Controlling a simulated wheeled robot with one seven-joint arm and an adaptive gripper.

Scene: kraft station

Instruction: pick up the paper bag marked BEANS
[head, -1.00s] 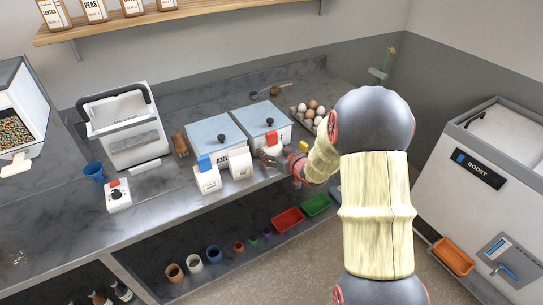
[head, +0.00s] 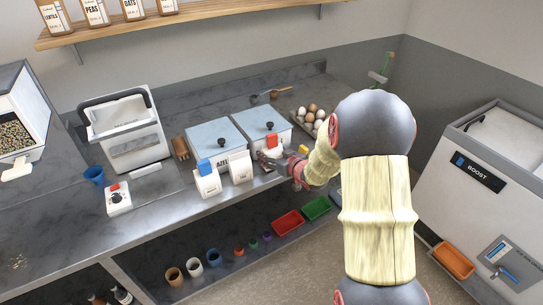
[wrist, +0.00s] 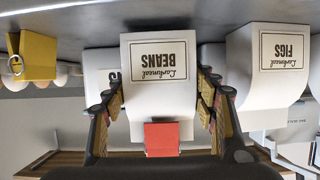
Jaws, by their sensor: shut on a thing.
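The white paper bag marked BEANS (wrist: 160,85), with a red clip (wrist: 161,139) at its top, appears upside down in the wrist view. My gripper (wrist: 161,110) is shut on it, one finger against each side. In the head view the red clip (head: 272,142) shows on the bag in front of the right blue-lidded bin, with my gripper (head: 273,157) at its front. I cannot tell whether the bag's base touches the counter.
A white bag marked FIGS (wrist: 280,60) stands close beside it. A blue-clipped bag (head: 207,181) stands further left on the counter (head: 160,205). A yellow object (wrist: 37,55) is on the other side. An egg tray (head: 318,132) lies behind my arm.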

